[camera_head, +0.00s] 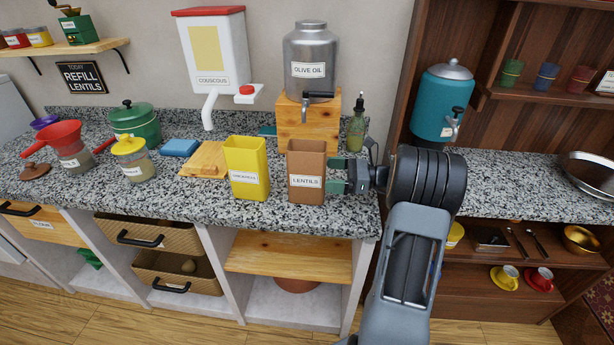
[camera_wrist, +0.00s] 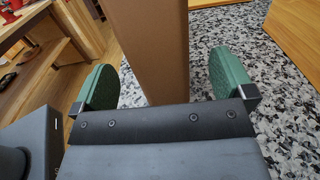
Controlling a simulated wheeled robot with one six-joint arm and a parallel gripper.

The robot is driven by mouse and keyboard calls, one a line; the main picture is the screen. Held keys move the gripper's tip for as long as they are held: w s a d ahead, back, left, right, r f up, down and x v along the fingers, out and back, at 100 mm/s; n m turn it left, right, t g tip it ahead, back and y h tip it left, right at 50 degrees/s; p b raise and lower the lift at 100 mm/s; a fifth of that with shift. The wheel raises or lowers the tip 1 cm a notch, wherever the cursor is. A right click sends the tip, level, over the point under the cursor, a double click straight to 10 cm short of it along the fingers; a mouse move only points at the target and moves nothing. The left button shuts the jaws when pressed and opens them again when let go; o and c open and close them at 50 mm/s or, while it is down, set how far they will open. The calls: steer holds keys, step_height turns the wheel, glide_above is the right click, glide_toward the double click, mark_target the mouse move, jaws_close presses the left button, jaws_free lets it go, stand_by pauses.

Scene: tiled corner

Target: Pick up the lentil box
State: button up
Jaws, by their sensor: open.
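The lentil box (camera_head: 306,164) is a brown, upright, open-topped box labelled LENTILS near the front edge of the speckled counter. My gripper (camera_head: 334,174) is at its right side, with its green fingers open and pointing left at the box. In the wrist view the box's brown side (camera_wrist: 150,45) fills the gap between the two open fingers (camera_wrist: 160,62), nearer the left one. A gap shows between the box and the right finger. I cannot tell how far the fingers reach past the box's near side.
A yellow labelled box (camera_head: 247,168) stands close to the left of the lentil box. Behind are a wooden stand (camera_head: 307,122) with the olive oil dispenser (camera_head: 311,60), and a dark bottle (camera_head: 357,128). The counter's front edge (camera_head: 290,220) is close below.

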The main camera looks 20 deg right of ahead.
mark_target(313, 172)
steer(key=shift+p+x, duration=0.35)
steer(key=shift+x, duration=2.65)
steer(key=shift+s+r, duration=0.1)
steer(key=shift+r, duration=0.05)
steer(key=c, duration=1.4)
